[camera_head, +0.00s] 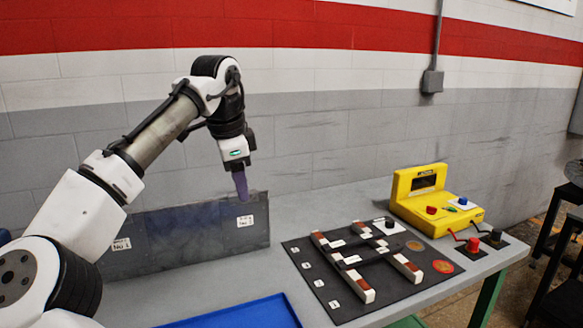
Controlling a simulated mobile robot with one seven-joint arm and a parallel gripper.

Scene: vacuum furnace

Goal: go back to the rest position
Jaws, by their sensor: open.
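My arm comes in from the lower left and bends down at the wrist over the grey bench. My gripper (241,186) hangs at the top edge of an upright dark panel (185,238), near its right label. I see the fingers as one purplish shape, edge-on, with no object visible in them. I cannot tell whether they touch the panel or stay in front of it.
On the grey bench (318,205), a dark board (325,300) carries white and brown bars (348,277). A yellow control box (432,198) with buttons stands behind it, with red and black plugs (473,245) nearby. A blue tray (245,315) lies in front. Dark stools (565,225) stand at right.

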